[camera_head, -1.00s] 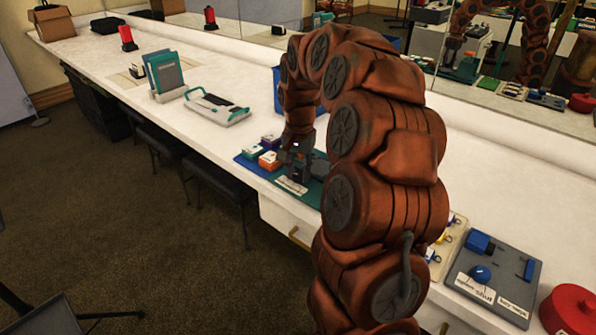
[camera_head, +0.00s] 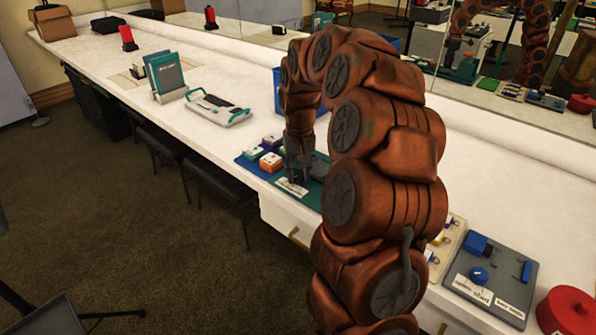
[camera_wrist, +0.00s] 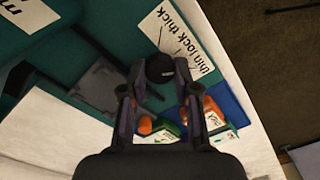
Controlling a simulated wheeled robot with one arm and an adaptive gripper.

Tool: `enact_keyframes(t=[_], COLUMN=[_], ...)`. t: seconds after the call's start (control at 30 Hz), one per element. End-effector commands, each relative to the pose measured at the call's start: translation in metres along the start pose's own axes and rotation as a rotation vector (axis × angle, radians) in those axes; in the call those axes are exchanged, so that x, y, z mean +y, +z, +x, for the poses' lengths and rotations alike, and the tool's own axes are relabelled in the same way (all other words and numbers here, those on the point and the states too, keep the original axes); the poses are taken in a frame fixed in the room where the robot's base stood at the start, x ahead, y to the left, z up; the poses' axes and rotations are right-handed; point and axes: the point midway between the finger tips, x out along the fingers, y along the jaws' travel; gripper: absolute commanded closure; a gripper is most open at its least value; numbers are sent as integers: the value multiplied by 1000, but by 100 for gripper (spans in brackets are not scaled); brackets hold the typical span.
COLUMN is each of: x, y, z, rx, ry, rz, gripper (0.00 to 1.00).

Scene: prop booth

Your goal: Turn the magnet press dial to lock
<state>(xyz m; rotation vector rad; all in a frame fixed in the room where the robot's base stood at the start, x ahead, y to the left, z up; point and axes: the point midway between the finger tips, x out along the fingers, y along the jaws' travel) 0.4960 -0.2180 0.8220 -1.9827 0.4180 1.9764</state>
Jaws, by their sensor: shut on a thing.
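The magnet press dial is a dark round knob (camera_wrist: 160,68) in the wrist view. It sits on a teal board (camera_wrist: 110,28) beside a white label (camera_wrist: 178,42) reading "thin lock thick". My gripper (camera_wrist: 160,88) is shut on the dial, with one finger on each side. A small light mark shows on the dial's edge facing the label, but I cannot tell exactly which word it lines up with. In the head view my gripper (camera_head: 298,176) points down over the teal board (camera_head: 312,194), and the dial is hidden there.
Small orange (camera_head: 270,161) and green boxes stand on a blue mat (camera_head: 246,163) just left of my gripper. A dark grey plate (camera_wrist: 98,85) lies on the board. A grey tray with blue parts (camera_head: 512,262) and a red round case (camera_head: 566,311) are at the right.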

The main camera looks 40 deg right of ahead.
Motion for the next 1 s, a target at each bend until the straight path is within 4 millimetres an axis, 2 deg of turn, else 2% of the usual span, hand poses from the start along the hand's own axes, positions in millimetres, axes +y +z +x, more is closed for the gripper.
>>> enact_keyframes(t=[0.2, 0.5, 1.0], x=[0, 0, 0], y=[1, 1, 1], z=[-1, 0, 0], rx=[-5, -8, -10], ry=[1, 1, 0], rz=[-194, -393, -500], gripper=[100, 100, 100])
